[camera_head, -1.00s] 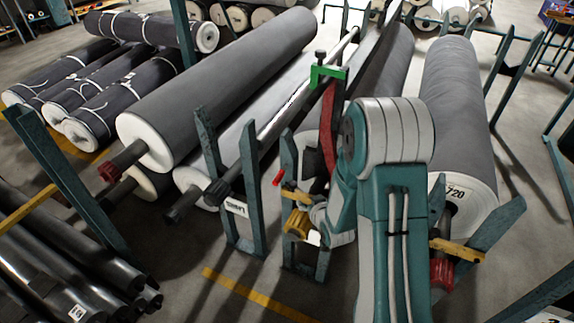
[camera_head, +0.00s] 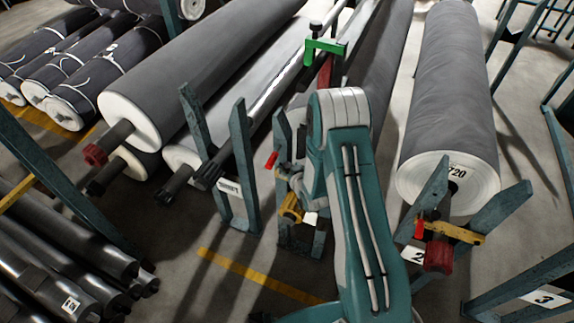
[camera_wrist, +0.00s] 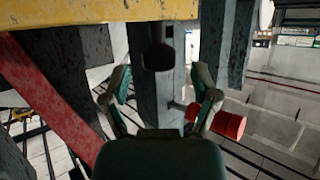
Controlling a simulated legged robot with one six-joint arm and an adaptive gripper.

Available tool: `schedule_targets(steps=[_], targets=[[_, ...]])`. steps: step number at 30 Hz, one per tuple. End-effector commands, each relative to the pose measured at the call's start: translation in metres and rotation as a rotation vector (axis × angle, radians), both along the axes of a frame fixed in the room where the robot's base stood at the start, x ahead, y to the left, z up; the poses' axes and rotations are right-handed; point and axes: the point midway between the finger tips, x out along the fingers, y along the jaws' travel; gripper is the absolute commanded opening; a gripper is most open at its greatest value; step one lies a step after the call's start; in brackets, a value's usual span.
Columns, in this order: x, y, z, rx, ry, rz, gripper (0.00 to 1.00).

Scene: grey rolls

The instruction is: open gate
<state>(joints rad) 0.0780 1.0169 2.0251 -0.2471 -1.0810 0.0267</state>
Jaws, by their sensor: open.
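A gate with a yellow bar (camera_head: 290,209) sits between two teal posts of the middle stand, partly hidden by my forearm. A small red handle (camera_head: 272,160) shows beside it. In the wrist view, a yellow beam (camera_wrist: 95,10) crosses the top, and a red cylinder (camera_wrist: 230,125) sticks out to the right of a grey upright (camera_wrist: 150,95). My gripper (camera_wrist: 160,92) is open and empty, its fingers on either side of this upright; I cannot tell whether they touch it. In the head view my gripper is mostly hidden at the stand.
A grey roll (camera_head: 450,90) lies at the right on a stand with another yellow bar (camera_head: 455,232). Large grey rolls (camera_head: 220,60) lie to the left. Dark tubes (camera_head: 60,250) fill the lower left. Floor with a yellow line (camera_head: 255,278) is open in front.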

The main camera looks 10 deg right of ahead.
Motion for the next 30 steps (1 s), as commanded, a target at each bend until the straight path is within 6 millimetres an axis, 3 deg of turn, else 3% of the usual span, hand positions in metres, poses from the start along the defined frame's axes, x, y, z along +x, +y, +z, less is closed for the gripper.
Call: schedule_targets(steps=[6, 15, 16, 18, 21, 30], targets=[[0.020, 0.003, -0.008, 0.001, -0.001, -0.001, 0.78], [0.022, 0.003, -0.009, 0.001, 0.000, -0.001, 0.78], [0.022, 0.003, -0.009, 0.001, 0.000, -0.001, 0.69], [0.022, 0.003, -0.009, 0.001, 0.000, -0.001, 0.38], [0.022, 0.003, -0.009, 0.001, 0.000, -0.001, 0.00], [0.026, 0.003, -0.007, 0.008, -0.007, 0.000, 0.00]])
